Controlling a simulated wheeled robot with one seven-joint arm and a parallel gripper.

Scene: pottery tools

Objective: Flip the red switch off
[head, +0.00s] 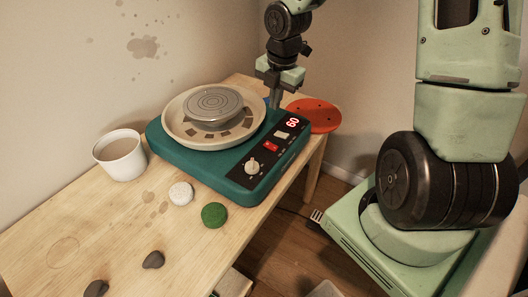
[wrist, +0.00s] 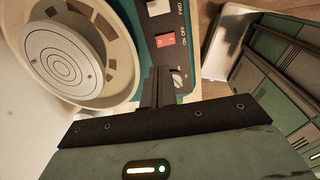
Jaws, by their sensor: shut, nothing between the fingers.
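The red switch (head: 271,146) sits on the dark control panel of a teal pottery wheel. It also shows in the wrist view (wrist: 165,40), with ON and OFF printed beside it. I cannot tell which side is pressed. My gripper (head: 275,104) is shut and empty, pointing down at the far side of the wheel base in the head view. In the wrist view its closed fingers (wrist: 160,70) appear just below the switch and beside the white knob (wrist: 178,77). I see no contact with the switch.
The wheel head (head: 212,103) sits in a cream splash pan (head: 175,125). The panel also holds a lit red display (head: 292,122) and a white switch (head: 281,134). An orange disc (head: 315,115) lies behind.

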